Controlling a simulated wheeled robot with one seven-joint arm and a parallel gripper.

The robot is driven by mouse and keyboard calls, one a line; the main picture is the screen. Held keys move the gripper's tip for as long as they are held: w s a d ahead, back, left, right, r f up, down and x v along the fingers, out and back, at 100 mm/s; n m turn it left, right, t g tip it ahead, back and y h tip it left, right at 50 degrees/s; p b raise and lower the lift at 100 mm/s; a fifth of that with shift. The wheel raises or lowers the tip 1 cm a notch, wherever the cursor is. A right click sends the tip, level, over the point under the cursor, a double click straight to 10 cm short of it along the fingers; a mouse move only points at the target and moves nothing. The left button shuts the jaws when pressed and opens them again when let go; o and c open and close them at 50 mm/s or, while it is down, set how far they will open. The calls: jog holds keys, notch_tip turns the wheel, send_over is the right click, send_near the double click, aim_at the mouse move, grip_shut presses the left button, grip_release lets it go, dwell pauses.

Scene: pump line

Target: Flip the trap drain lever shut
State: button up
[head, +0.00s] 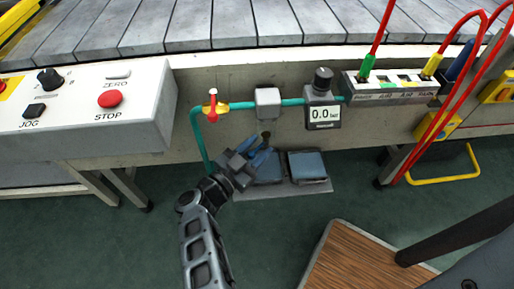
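The turquoise pipe line (242,104) runs along the beige machine side. A yellow valve (220,107) with a red lever (213,96) sits at its left; the lever stands upright, across the pipe's horizontal run. A grey box-shaped fitting (267,101) sits on the line to its right. My gripper (261,147) is below this fitting, pointing up and right, its two blue fingers apart. A small dark part (265,135) shows close to the fingertips; I cannot tell whether it is the trap drain lever or whether the fingers touch it. I see nothing held.
A gauge reading 0.0 (323,112) and a block with coloured plugs (391,88) are to the right. The control box (85,112) juts out at left. A foot pedal (308,167) lies below, and a wooden-topped surface (360,262) is at lower right.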

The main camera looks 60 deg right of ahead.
jog(key=w+a, duration=0.1)
jog(key=a, duration=0.6)
jog(key=shift+a, duration=0.35)
jog(key=shift+a, duration=0.1)
dwell(0.4)
